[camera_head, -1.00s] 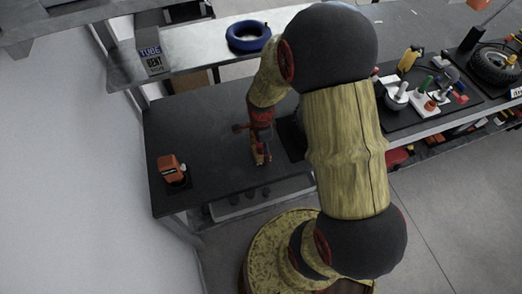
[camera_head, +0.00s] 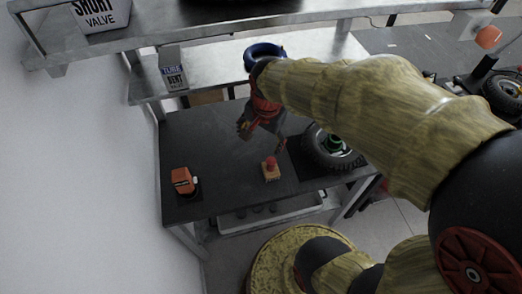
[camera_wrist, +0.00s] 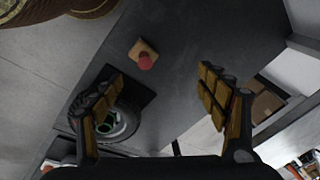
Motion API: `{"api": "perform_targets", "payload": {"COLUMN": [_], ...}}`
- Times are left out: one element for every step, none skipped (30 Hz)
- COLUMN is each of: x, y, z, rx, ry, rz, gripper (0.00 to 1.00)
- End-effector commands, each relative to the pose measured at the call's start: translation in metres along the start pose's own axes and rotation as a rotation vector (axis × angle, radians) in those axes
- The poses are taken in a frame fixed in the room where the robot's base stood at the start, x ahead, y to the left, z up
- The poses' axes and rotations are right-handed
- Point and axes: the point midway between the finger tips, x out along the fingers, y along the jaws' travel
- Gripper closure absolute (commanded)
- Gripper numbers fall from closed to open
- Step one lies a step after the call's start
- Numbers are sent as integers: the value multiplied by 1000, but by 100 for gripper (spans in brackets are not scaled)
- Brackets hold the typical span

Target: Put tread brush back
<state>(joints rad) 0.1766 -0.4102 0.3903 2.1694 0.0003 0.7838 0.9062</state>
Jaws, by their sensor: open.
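The tread brush, a small wooden block with a round red knob (camera_head: 270,170), stands on the dark worktop (camera_head: 222,160). It also shows in the wrist view, where the brush (camera_wrist: 145,54) lies beyond my fingertips, apart from them. My gripper (camera_head: 262,138) is above the worktop, behind the brush in the head view. Its two fingers are spread with nothing between them, as the wrist view of the gripper (camera_wrist: 162,80) shows.
A black tire (camera_head: 318,158) lies on a dark mat right of the brush. An orange device (camera_head: 183,181) stands at the left. The worktop's middle left is clear.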

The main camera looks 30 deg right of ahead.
Motion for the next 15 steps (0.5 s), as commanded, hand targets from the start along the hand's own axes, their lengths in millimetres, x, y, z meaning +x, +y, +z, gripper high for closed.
{"api": "perform_targets", "payload": {"x": [-27,-41,-57,-68,-79,-91,-98,-105,-113,-117,-121,-124,-126,-128,-130], "y": [0,1,4,7,10,14,18,21,25,28,30,33,35,36,38], "z": [13,21,31,38,45,54,60,66,72,76,79,83,85,87,88], "rx": [-142,-233,-353,-440,-521,-624,-695,-760,-836,-887,-930,-978,-1006,-1028,-1050], "ry": [27,43,65,82,100,123,140,157,177,190,202,214,222,229,235], "rz": [-41,-61,-85,-100,-115,-133,-144,-154,-164,-170,-175,-180,-183,-185,-187], "gripper": [25,25,25,25,25,25,25,25,25,25,25,25,25,25,25]}}
